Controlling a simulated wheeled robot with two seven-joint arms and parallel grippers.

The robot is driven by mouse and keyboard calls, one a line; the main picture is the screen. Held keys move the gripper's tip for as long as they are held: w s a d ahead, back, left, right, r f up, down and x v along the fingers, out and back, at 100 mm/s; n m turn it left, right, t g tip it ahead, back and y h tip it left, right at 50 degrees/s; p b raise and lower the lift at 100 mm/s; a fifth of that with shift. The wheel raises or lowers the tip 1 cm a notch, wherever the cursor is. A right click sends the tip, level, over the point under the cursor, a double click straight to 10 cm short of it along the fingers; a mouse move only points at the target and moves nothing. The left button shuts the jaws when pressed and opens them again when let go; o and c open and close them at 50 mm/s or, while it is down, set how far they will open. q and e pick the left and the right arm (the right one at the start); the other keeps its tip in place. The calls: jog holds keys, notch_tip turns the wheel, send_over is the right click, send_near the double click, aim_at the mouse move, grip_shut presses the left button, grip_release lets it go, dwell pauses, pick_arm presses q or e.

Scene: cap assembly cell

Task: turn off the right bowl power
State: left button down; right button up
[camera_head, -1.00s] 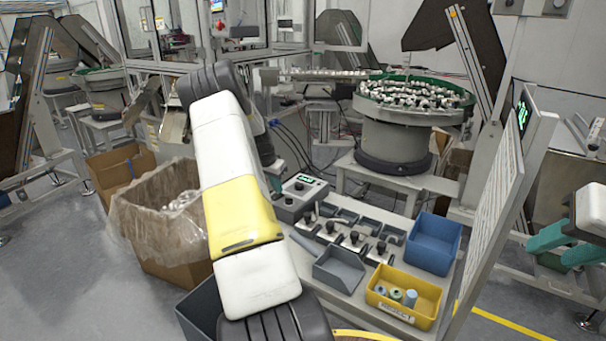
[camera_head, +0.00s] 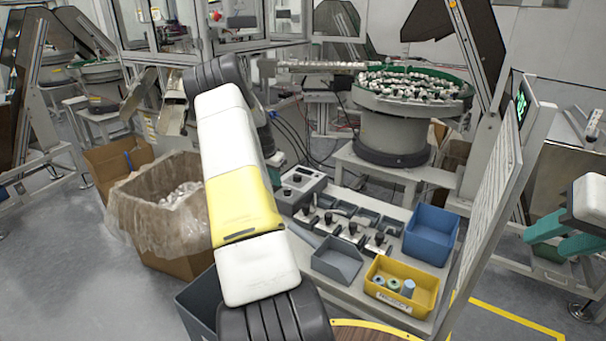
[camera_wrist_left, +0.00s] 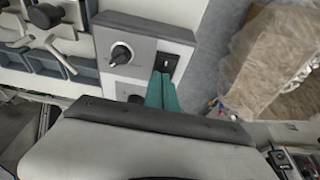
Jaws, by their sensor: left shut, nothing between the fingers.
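The control box (camera_head: 301,183) stands at the left end of the bench, in front of the right feeder bowl (camera_head: 392,143). In the left wrist view the grey control box (camera_wrist_left: 143,44) has a black knob (camera_wrist_left: 121,54) and a small black power switch (camera_wrist_left: 168,63). My left gripper (camera_wrist_left: 162,76) is shut and empty, its teal fingertips just beside the switch; I cannot tell whether they touch it. In the head view my arm mostly hides the left gripper (camera_head: 276,158). My right gripper (camera_head: 545,238) is at the right edge, its teal fingers apart and empty.
On the bench are several lever fixtures (camera_head: 352,232), a grey bin (camera_head: 337,262), a blue bin (camera_head: 432,234) and a yellow bin (camera_head: 402,285). A lined cardboard box (camera_head: 160,222) stands left of my arm.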

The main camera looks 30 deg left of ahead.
pick_arm(q)
jog(key=shift+s+f, duration=0.2)
jog(key=shift+s, duration=0.35)
jog(key=shift+s+f, duration=0.15)
jog(key=shift+s, duration=0.35)
jog(key=v, duration=0.8)
jog(key=shift+w, duration=0.25)
jog(key=shift+r, duration=0.15)
notch_tip(320, 180, up, 6)
jog(key=shift+a, duration=0.2)
jog(key=shift+r, duration=0.15)
